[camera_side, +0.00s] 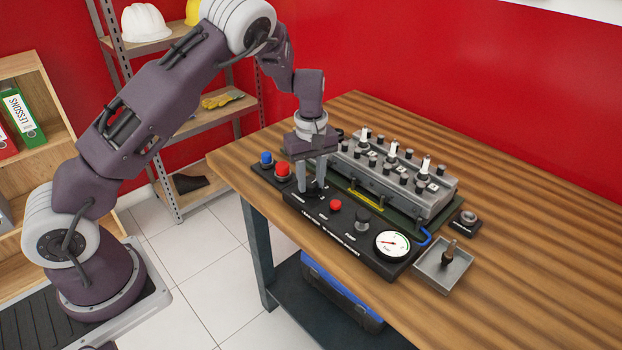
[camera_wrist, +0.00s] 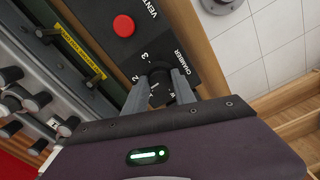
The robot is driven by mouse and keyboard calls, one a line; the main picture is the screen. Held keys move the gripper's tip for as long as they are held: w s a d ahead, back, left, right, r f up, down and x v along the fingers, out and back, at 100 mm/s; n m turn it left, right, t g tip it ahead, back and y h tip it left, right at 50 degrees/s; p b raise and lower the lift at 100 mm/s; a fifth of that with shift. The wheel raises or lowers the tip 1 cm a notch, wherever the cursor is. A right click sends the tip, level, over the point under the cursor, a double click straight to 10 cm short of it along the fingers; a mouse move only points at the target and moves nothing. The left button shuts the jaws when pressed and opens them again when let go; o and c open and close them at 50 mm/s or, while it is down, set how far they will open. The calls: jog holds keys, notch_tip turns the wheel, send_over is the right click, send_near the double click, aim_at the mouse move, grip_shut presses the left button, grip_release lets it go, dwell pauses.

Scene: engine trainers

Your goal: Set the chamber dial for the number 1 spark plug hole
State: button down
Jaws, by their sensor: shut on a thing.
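The chamber dial (camera_wrist: 157,73) is a dark round knob on the black control panel (camera_side: 343,236), beside the printed word CHAMBER. In the wrist view my gripper (camera_wrist: 162,77) has one finger on each side of the knob. The grey engine head (camera_side: 400,178) stands behind the panel with white plugs and dark posts along its top.
The panel also has a red vent button (camera_side: 335,204), a dark knob (camera_side: 362,217) and a white gauge (camera_side: 392,243). A red button (camera_side: 283,170) and a blue button (camera_side: 266,158) sit left of my gripper. A grey tray (camera_side: 443,268) holds a dark-tipped part. The table's right side is clear.

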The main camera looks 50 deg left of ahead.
jog(key=n, duration=0.5)
jog(key=shift+r+n, duration=0.1)
jog(key=shift+n, duration=0.3)
dwell(0.4)
jog(key=c, duration=1)
grip_release()
jog(key=shift+c, duration=0.2)
